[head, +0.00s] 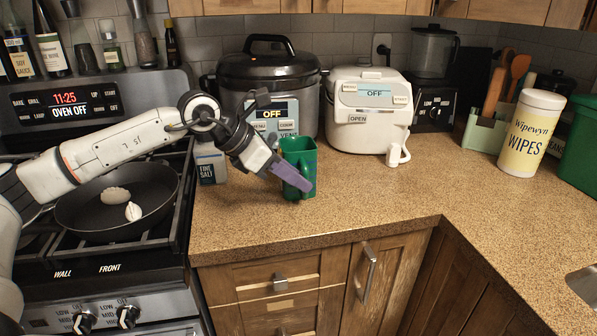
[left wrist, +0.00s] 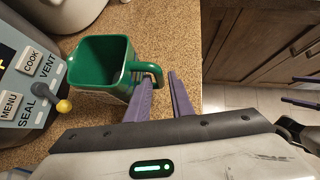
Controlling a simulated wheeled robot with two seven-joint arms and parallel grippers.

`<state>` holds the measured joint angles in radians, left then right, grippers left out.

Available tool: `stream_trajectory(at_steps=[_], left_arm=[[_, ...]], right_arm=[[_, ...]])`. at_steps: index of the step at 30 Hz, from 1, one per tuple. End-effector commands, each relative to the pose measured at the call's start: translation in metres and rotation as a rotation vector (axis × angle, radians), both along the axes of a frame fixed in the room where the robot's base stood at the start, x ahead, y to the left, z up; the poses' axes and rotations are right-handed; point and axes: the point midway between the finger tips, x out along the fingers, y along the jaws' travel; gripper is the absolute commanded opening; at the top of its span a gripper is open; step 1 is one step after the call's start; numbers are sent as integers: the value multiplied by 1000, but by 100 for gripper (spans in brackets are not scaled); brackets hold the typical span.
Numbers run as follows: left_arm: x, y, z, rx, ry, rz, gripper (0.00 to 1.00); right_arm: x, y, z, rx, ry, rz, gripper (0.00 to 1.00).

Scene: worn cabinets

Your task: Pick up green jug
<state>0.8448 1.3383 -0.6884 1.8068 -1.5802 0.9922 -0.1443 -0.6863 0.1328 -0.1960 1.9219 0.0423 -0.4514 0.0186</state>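The green jug (head: 301,158) stands upright on the speckled counter, in front of the pressure cooker. In the left wrist view the jug (left wrist: 100,60) shows its square open top, with its handle (left wrist: 157,72) towards my fingers. My left gripper (head: 306,188) is at the jug's front in the head view. In the wrist view its two purple fingers (left wrist: 162,76) are apart, with the outer part of the handle near or between their tips. Contact cannot be told. My right gripper (left wrist: 304,91) shows at the wrist view's right edge, fingers apart and empty.
A pressure cooker (head: 268,75) and a white rice cooker (head: 368,108) stand behind the jug. A salt box (head: 211,165) is to its left, beside the stove with a pan (head: 100,215). A wipes canister (head: 532,133) stands right. The counter's front right is clear.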

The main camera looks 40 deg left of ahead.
Motion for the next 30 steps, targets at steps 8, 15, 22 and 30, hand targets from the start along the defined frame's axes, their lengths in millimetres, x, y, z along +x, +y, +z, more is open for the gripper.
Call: stream_trajectory(at_steps=[8,15,22,30], left_arm=[[21,-11,-22,-2,0,0,21],[21,-11,-23,-1,-1,1,17],[22,-11,-22,-1,-3,0,0],[22,-11,-21,-1,-3,0,0]], right_arm=[[-1,-3,5,-1,0,-5,100],[-1,-3,5,0,-2,-5,100],[-1,-3,5,-1,-2,-6,100],[-1,-3,5,-1,-2,-4,100]])
